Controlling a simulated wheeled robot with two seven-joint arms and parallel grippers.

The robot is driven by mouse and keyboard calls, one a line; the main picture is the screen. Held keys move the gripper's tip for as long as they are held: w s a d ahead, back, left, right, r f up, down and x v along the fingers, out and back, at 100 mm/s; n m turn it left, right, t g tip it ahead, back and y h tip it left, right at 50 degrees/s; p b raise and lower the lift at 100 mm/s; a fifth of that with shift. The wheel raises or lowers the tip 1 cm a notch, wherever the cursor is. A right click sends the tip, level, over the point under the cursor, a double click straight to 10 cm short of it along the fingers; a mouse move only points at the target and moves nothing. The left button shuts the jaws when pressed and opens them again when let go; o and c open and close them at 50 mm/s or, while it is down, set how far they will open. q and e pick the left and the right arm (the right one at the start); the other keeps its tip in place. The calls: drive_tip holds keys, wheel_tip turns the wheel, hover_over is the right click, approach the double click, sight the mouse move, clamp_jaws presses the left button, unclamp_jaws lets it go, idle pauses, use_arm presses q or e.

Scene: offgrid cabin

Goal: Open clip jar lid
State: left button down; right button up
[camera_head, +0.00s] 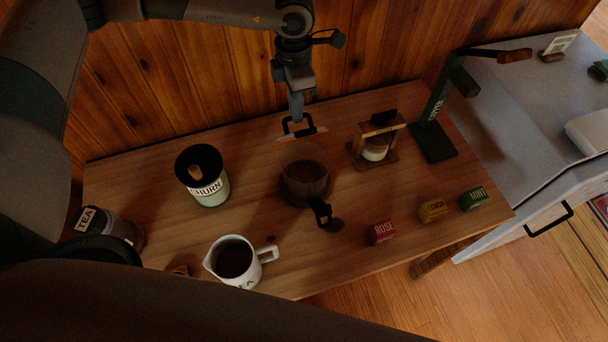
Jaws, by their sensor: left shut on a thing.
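A dark, see-through glass jar (304,183) stands near the middle of the wooden table. A black part (321,212) sticks out from its front side. Behind the jar, my left gripper (297,112) points down and is shut on a black loop (291,129). A thin, flat piece with orange edging (313,133) shows at the loop, just behind the jar's rim. It looks like the lid seen nearly edge-on, but whether it joins the jar is too dark to tell. My right gripper is not in view.
A churn canister (209,190), a white pitcher (236,262) and a tea jar (117,228) stand left and front. A wooden-framed device (378,146) and a dark green stand (434,130) are at right. Rose (381,232), lemon (432,210) and mint (473,198) boxes line the front right.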

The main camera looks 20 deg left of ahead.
use_arm(q)
drive_tip(key=shift+w+a, duration=0.1)
drive_tip(key=shift+w, duration=0.05)
drive_tip(key=shift+w+a+f+g+h+b, duration=0.1)
drive_tip(key=shift+w+a+g+h+b, duration=0.35)
drive_tip(key=shift+g, duration=0.25)
drive_tip(key=shift+d, duration=0.1)
drive_tip(key=shift+w, duration=0.1)
drive_tip(key=shift+w+a+f+g+h+b, duration=0.25)
drive_tip(key=shift+w+a+g+h+b, duration=0.2)
drive_tip(key=shift+w+g+b, duration=0.15)
